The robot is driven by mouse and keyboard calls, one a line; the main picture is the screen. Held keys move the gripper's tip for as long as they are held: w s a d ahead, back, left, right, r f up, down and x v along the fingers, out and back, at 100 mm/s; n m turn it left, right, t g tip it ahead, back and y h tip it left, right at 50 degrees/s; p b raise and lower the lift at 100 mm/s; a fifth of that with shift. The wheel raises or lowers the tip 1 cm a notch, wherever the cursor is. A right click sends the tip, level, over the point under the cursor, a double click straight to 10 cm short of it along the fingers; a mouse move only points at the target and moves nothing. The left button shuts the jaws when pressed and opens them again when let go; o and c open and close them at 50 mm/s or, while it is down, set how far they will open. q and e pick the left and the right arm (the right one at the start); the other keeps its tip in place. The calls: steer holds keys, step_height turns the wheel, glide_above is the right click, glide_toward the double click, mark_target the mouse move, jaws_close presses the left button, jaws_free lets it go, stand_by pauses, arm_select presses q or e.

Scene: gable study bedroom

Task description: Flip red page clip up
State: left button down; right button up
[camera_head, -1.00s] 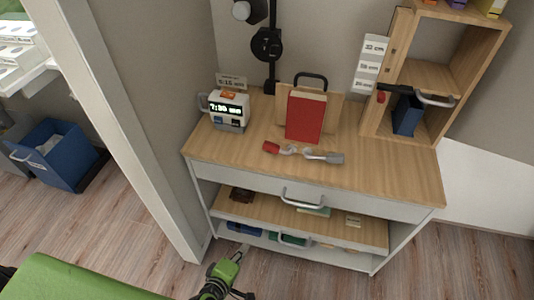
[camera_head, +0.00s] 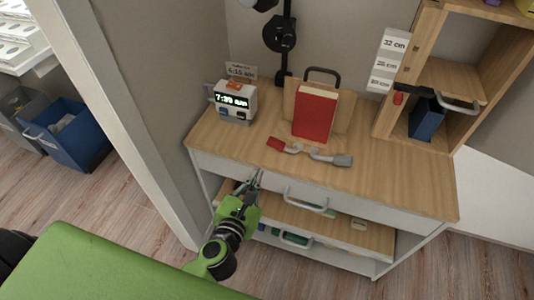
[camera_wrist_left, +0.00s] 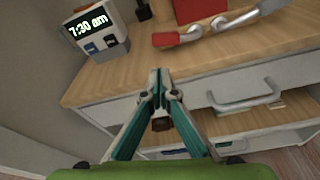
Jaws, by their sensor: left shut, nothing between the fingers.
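The page clip (camera_head: 275,143) has a red tab at its left end and grey curved arms running right to a grey block. It lies low on the wooden desk top in front of a red book (camera_head: 314,113), which leans on a wooden stand. Its red tab also shows in the left wrist view (camera_wrist_left: 165,39). My left gripper (camera_head: 258,174) is in front of the desk's front edge, below and to the left of the red tab, apart from it. In the left wrist view its fingers (camera_wrist_left: 158,78) meet at the tips and are empty. My right gripper is not in view.
A clock (camera_head: 235,101) reading 7:30 am stands at the desk's back left. A wooden shelf unit (camera_head: 440,110) stands at the right, holding a blue book (camera_head: 426,118). Below the desk top (camera_head: 405,180) are a drawer handle (camera_head: 305,199) and a pulled-out shelf.

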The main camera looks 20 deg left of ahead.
mark_target(266, 160)
arm_select(q)
steer(key=shift+w, duration=0.1)
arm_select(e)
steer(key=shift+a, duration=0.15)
arm_select(q)
steer(key=x, duration=0.8)
steer(key=shift+w, duration=0.3)
steer(key=shift+w+f, duration=0.2)
steer(key=shift+w, duration=0.45)
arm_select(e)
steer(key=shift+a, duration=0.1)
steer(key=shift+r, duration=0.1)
arm_select(q)
steer(key=shift+r, duration=0.1)
steer(key=shift+r+p, duration=0.1)
steer(key=shift+p, duration=0.3)
steer(key=shift+r+m, duration=0.15)
steer(key=shift+m, duration=0.15)
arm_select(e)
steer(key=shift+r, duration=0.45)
